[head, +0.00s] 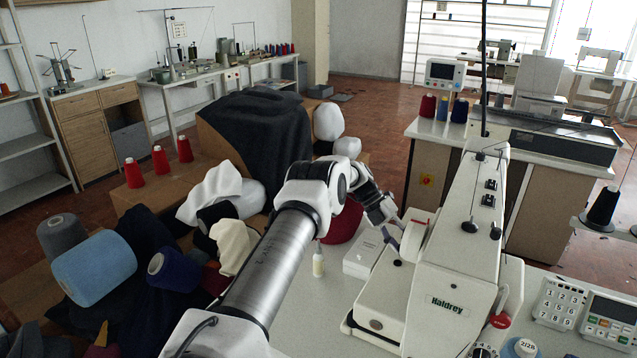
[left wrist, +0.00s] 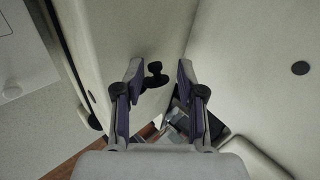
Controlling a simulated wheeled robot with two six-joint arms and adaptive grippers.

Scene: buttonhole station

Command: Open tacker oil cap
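The white tacker (head: 455,270), marked Haldrey, stands on the table at the right of centre in the head view. Black knobs sit on its top; I cannot tell which one is the oil cap. A small black knob (left wrist: 155,74) on a pale surface shows between the fingers, with gaps on both sides. Whether this knob is the oil cap is unclear. My right gripper is out of view.
A white box (head: 361,258) and a small bottle (head: 318,262) stand on the table left of the tacker. A keypad (head: 560,303) and a display panel (head: 608,318) lie at the right. Yarn cones and fabrics fill the left side.

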